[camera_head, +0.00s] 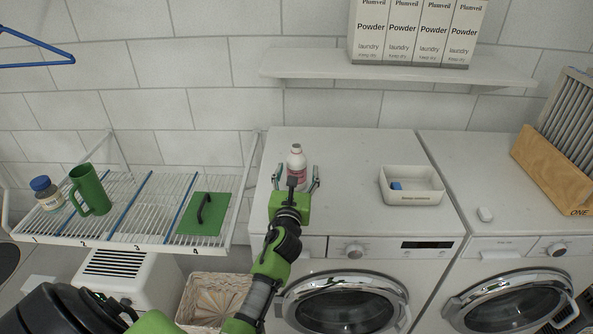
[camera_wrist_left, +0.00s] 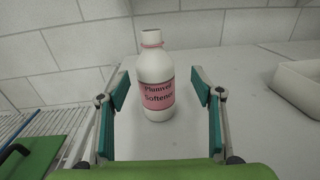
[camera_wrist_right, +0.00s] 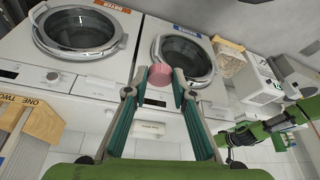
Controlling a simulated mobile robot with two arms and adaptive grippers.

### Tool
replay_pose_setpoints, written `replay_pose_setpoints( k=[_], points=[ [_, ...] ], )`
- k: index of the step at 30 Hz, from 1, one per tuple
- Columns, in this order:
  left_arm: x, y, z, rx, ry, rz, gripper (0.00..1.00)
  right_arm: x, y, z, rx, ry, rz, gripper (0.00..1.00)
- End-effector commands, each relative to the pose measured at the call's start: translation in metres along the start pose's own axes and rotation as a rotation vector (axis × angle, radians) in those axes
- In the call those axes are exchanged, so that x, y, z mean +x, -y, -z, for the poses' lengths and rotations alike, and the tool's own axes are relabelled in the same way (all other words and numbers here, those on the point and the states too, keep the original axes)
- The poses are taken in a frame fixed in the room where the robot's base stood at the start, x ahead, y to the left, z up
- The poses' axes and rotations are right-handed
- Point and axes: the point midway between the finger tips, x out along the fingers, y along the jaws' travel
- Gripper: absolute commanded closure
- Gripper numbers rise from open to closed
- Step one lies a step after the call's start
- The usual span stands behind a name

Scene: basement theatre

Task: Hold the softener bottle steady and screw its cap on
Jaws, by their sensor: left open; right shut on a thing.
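The white softener bottle (camera_head: 296,160) with a pink label stands upright on the left machine's top. It has no cap on; its neck is bare above a pink ring. My left gripper (camera_head: 297,178) is open, with one finger on each side of the bottle, both apart from it. The left wrist view shows the bottle (camera_wrist_left: 157,80) between and slightly beyond the fingertips. In the right wrist view my right gripper (camera_wrist_right: 161,88) is shut on the round pink cap (camera_wrist_right: 160,74), away from the bottle. The head view does not show the cap.
A white tray (camera_head: 412,198) with a blue item stands right of the bottle. A wire rack (camera_head: 120,220) at left holds a green mug (camera_head: 90,190), a jar (camera_head: 46,194) and a green panel (camera_head: 205,214). A shelf (camera_head: 390,75) with powder boxes hangs above.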

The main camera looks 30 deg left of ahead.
Motion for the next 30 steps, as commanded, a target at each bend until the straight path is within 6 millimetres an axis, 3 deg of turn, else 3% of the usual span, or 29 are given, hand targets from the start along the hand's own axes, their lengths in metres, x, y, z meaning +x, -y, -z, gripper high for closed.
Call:
replay_pose_setpoints(
  k=[5, 15, 26, 27, 30],
  points=[
    [0.007, -0.002, -0.001, -0.001, 0.002, -0.001, 0.4, -0.001, 0.0, 0.001, 0.0, 0.0, 0.0, 0.83],
    [0.05, -0.007, 0.002, -0.002, 0.001, 0.0, 0.4, -0.002, 0.0, 0.001, 0.0, 0.0, 0.0, 0.83],
    [0.052, -0.008, 0.002, -0.001, 0.0, 0.0, 0.4, -0.002, 0.0, 0.001, 0.0, 0.0, 0.0, 0.83],
    [0.052, -0.008, 0.002, -0.001, 0.0, 0.0, 0.42, -0.002, 0.0, 0.001, 0.0, 0.0, 0.0, 0.83],
    [0.052, -0.008, 0.002, -0.001, 0.0, 0.0, 0.68, -0.002, 0.0, 0.001, 0.0, 0.0, 0.0, 0.83]
  ],
)
